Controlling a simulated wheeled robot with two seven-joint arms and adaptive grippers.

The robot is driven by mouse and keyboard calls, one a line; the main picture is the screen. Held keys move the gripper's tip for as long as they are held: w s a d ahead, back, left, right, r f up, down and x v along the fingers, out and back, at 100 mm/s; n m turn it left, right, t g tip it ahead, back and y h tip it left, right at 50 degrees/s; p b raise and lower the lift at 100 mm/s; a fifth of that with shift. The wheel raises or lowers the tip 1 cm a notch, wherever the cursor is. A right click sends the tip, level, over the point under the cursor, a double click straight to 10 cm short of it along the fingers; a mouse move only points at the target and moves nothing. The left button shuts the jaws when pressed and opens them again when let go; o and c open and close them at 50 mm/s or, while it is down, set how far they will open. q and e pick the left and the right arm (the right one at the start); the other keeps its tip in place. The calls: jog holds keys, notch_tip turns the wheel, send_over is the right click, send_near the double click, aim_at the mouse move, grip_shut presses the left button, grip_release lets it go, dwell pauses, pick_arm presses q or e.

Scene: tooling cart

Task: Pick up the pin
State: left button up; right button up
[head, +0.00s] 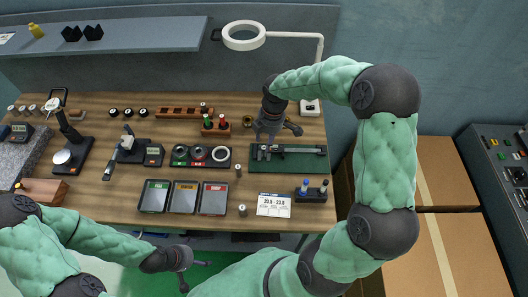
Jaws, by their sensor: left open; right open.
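Two small upright cylinders that look like pins stand on the wooden bench: one (238,171) right of the ring tray, and one (242,210) near the front edge, right of the shallow trays. I cannot tell which is the pin meant. My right gripper (268,138) is open and points down over the left end of the green mat (312,166), up and to the right of both cylinders. Its fingertips are hard to make out. My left gripper (196,276) is open and low, in front of the bench edge, away from both cylinders.
Three shallow trays (183,212) with coloured labels lie near the front, beside a card (273,205) marked 20.5 - 23.5. A caliper lies on the green mat. A black stand (311,193) holds blue and dark bottles. A ring lamp (244,36) hangs above the back.

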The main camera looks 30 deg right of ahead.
aim_at(264, 147)
jog(key=f, duration=0.2)
jog(key=a+f+b, duration=0.1)
jog(key=shift+s+a+f, duration=0.1)
jog(key=shift+s+f, duration=0.1)
jog(key=shift+f, duration=0.15)
jog(key=shift+w+f, duration=0.1)
jog(key=shift+f, duration=0.45)
jog(key=shift+r, duration=0.1)
grip_shut()
